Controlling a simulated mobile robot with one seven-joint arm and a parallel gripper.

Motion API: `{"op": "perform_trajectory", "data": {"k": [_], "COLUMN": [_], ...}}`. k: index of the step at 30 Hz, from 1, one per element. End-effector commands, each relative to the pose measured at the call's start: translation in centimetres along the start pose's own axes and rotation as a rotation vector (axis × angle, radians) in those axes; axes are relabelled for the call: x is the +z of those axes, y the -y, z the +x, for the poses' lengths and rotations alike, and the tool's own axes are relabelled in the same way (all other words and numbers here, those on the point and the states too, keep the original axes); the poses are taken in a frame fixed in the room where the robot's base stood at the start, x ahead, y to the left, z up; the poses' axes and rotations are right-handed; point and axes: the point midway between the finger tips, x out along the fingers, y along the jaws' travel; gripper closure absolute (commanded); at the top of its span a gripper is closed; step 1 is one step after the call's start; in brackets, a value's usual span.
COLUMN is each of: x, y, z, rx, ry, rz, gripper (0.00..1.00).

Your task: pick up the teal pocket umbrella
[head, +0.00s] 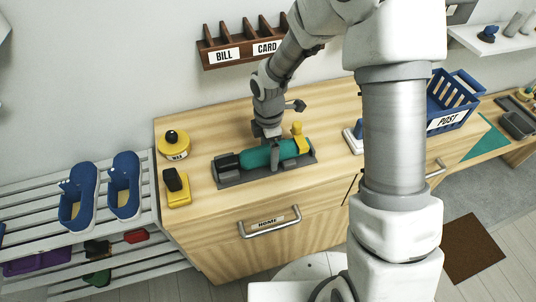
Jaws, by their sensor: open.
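The teal pocket umbrella (256,157) lies in a grey tray (231,181) on the wooden cabinet top. It has a dark end on its left, and a yellow piece (298,139) stands at its right end. My gripper (274,156) points down at the right half of the umbrella, with a finger showing in front of the teal body. My gripper is open. The far finger is mostly hidden, and I cannot tell whether either finger touches the umbrella.
A round yellow tin (176,147) and a yellow block with a black top (176,186) stand at the cabinet's left. A blue POST basket (451,104) stands at the right. A BILL and CARD rack (237,47) hangs behind. A slatted shoe rack (55,190) adjoins the left side.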

Motion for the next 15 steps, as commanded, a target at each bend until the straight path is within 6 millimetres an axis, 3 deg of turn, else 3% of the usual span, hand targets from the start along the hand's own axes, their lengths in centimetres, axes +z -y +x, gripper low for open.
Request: {"op": "perform_trajectory", "data": {"k": [3,9,15], "x": [-0.12,-0.09,-0.09], "y": [0.05,0.03,0.03], "z": [1.24,1.22,1.20], "rx": [-0.001,0.000,0.000], "ry": [0.000,0.000,0.000], "rz": [-0.003,-0.001,-0.001], "gripper": [0.00,0.00,0.36]}}
